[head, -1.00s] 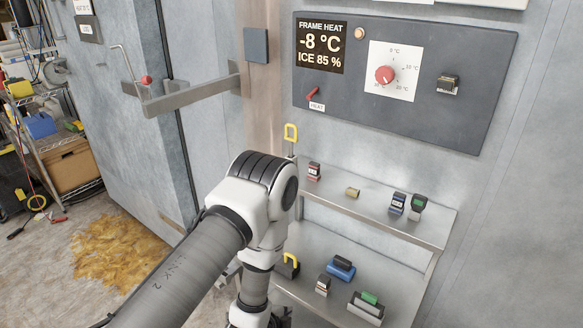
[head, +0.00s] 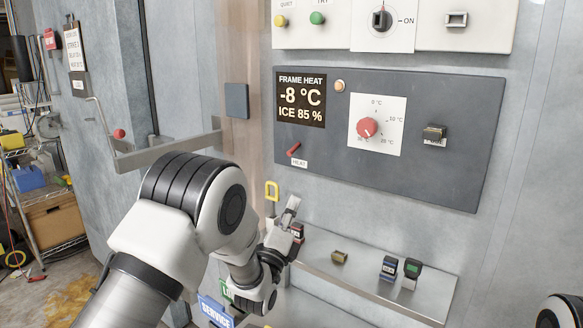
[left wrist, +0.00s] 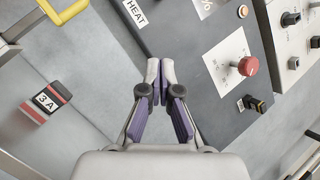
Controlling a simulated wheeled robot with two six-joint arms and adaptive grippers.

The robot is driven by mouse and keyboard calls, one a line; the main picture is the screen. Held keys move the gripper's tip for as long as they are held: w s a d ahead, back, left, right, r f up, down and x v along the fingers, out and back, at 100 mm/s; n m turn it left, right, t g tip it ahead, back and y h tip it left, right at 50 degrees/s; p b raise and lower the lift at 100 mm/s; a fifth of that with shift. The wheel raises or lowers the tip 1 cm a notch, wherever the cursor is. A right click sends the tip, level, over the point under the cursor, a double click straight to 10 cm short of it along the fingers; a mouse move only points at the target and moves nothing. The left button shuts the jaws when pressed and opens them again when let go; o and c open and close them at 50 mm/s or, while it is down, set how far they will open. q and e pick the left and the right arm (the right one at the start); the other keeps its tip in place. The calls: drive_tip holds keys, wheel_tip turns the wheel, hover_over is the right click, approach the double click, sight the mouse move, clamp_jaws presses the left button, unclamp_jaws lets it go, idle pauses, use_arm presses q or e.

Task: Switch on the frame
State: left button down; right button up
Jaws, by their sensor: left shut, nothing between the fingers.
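The dark grey frame heat panel (head: 455,170) is on the wall. Its display (head: 301,99) reads -8 °C and ICE 85 %. A red lever (head: 293,150) sits tilted above a HEAT label (head: 299,163). To its right is a red dial (head: 367,127), also in the left wrist view (left wrist: 248,66). A small pale orange lamp (head: 340,86) is near the display. My left gripper (head: 292,203) is shut and empty, below the HEAT label. In the left wrist view its fingertips (left wrist: 160,64) are together below the HEAT label (left wrist: 135,12); the lever is out of that view.
A metal shelf (head: 345,279) under the panel holds several small tagged items, one marked 3A (left wrist: 45,102). A door handle bar (head: 165,151) juts out at left. Another control panel (head: 480,38) is above.

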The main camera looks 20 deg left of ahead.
sight(292, 164)
use_arm(q)
drive_tip(key=w+r+p, duration=0.1)
drive_tip(key=w+r, duration=0.1)
drive_tip(key=w, duration=0.1)
drive_tip(key=w+a+r+p, duration=0.1)
drive_tip(key=w+r+p, duration=0.1)
drive_tip(key=w, duration=0.1)
drive_tip(key=w+a+r+p, duration=0.1)
drive_tip(key=w+r+p, duration=0.1)
drive_tip(key=shift+w+a+r, duration=0.15)
drive_tip(key=shift+w+r, duration=0.25)
drive_tip(key=shift+w, duration=0.1)
drive_tip(key=shift+p, duration=0.3)
drive_tip(key=shift+s+r+g, duration=0.25)
drive_tip(key=shift+g, duration=0.25)
